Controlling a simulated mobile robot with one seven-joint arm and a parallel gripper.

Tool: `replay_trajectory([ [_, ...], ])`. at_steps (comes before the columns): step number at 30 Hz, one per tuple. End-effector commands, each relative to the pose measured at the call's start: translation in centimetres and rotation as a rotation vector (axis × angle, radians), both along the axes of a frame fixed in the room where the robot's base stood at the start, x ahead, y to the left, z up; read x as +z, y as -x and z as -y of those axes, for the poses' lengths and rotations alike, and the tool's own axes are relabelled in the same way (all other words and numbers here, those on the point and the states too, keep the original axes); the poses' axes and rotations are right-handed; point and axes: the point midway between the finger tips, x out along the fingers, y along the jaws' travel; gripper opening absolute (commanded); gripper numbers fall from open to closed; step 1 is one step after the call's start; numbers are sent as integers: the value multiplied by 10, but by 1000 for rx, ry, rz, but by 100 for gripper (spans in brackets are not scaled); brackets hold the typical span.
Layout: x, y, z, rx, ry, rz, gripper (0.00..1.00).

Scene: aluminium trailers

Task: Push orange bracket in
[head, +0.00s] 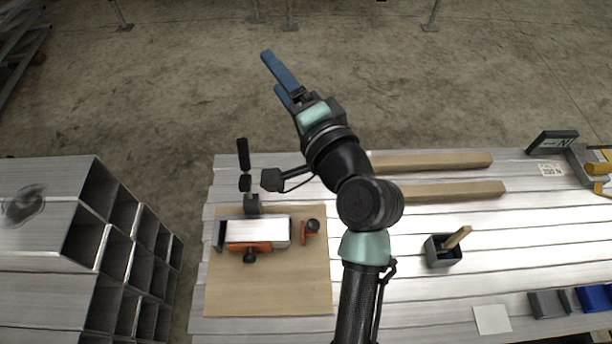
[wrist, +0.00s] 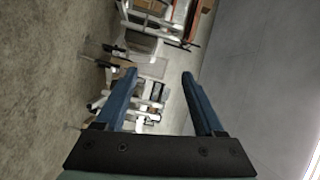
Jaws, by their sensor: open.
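Two orange parts with black knobs are on the brown board (head: 270,290). One orange bracket (head: 262,246) lies along the near side of a silver aluminium block (head: 258,230). A smaller orange bracket (head: 306,238) stands just right of the block, with a narrow gap between them. I cannot tell which of the two the task names. My gripper (head: 274,72) is raised beyond the far edge of the table, well away from both brackets. Its blue fingers are apart and empty in the wrist view (wrist: 159,75), which shows neither bracket.
A black upright clamp handle (head: 244,155) stands behind the block. Stacked square aluminium tubes (head: 95,220) are at the left. Two wooden bars (head: 450,191) and a dark box (head: 441,256) with a wooden piece lie right of my arm. The board's front is clear.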

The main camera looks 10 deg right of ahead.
Motion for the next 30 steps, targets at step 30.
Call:
replay_trajectory([
  [30,-404,125,56,-54,-1731,-403,70],
])
